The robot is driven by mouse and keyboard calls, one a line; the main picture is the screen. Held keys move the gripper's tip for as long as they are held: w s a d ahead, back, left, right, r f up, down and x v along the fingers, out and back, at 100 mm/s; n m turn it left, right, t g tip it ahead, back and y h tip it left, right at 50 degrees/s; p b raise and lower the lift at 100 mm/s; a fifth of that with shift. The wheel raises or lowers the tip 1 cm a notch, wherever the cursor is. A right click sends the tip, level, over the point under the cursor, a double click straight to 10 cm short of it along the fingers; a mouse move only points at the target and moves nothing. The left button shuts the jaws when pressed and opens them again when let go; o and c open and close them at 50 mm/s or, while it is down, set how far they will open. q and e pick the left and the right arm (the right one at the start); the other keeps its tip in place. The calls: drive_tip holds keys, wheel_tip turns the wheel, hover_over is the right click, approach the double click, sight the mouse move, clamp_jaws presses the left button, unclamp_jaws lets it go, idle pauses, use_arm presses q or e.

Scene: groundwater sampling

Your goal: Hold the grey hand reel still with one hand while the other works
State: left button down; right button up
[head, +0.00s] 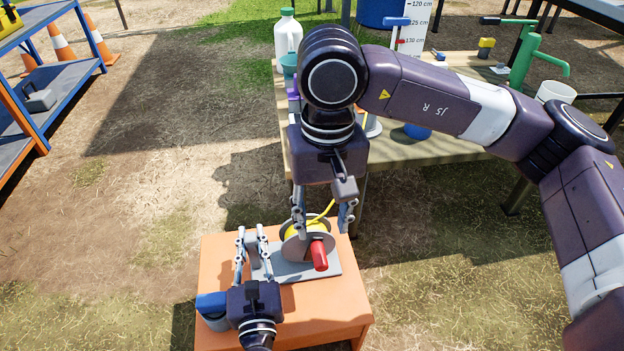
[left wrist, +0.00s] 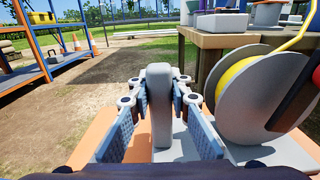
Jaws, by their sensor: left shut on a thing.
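The grey hand reel (head: 325,262) stands on an orange stool. It has a flat base, a grey upright grip, round side discs, yellow line (head: 305,228) and a red handle (head: 319,255). My left gripper (head: 251,238) is shut on the reel's grey upright grip (left wrist: 160,108), with one finger pad on each side in the left wrist view. The drum (left wrist: 260,98) is right of that grip. My right gripper (head: 322,218) points down over the drum with its fingers apart, the yellow line rising between them. My right arm hides part of the bench behind.
A blue-orange shelf (head: 50,92) and traffic cones (head: 98,40) stand at left. Ground at left is open.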

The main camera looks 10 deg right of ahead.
use_arm(q)
drive_tip(key=c, duration=1.7)
unclamp_jaws()
